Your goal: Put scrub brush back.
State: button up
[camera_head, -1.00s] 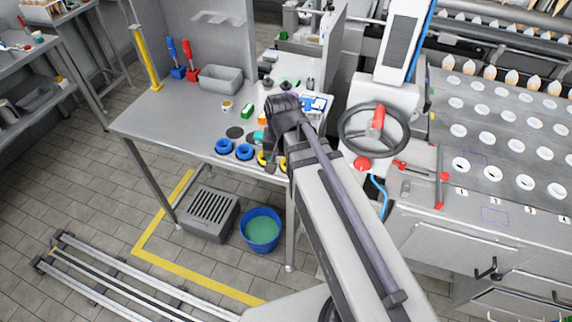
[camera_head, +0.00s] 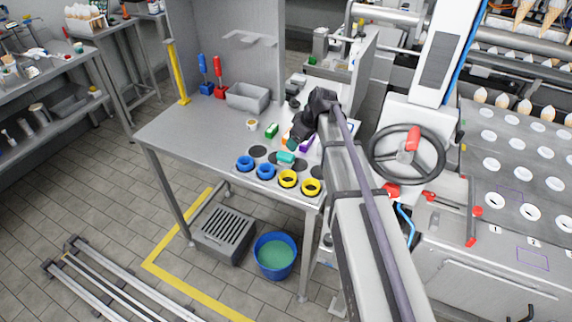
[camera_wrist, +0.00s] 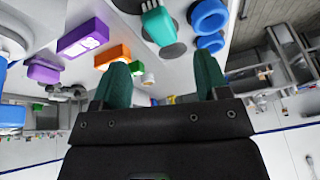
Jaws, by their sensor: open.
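A small teal object with a pale top (camera_wrist: 158,24), which looks like the scrub brush, rests at a dark round spot on the steel table. It also shows in the head view (camera_head: 286,158), behind the rings at the table's front edge. My gripper (camera_wrist: 164,82) has its two teal fingers wide apart with nothing between them. In the head view my gripper (camera_head: 298,138) is over the table's right part, close to the teal object; its fingertips are partly hidden by my wrist.
Blue rings (camera_head: 245,163) and yellow rings (camera_head: 288,179) line the table's front edge. A green box (camera_head: 271,130), purple box (camera_wrist: 84,38) and orange box (camera_wrist: 113,55) are close by. Blue and red upright tools (camera_head: 219,75) and a grey bin (camera_head: 247,97) stand at the back. The table's left is clear.

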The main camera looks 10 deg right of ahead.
aim_at(287, 155)
jog(key=f+n+b, duration=0.1)
jog(key=b, duration=0.1)
jog(key=w+a+f+b, duration=0.1)
jog(key=f, duration=0.1)
jog(key=a+f+n+b, duration=0.1)
jog(key=f+b, duration=0.1)
jog(key=shift+w+a+n+b, duration=0.1)
jog(key=shift+w+n+b, duration=0.2)
jog(key=shift+w, duration=0.1)
jog(key=shift+a, duration=0.1)
jog(key=b+x, duration=0.4)
jog(key=shift+f+b, duration=0.3)
jog(key=shift+f, duration=0.15)
jog(key=shift+w+a+f, duration=0.1)
jog(key=shift+w+f, duration=0.05)
jog(key=shift+r, duration=0.25)
jog(key=c, duration=1.1)
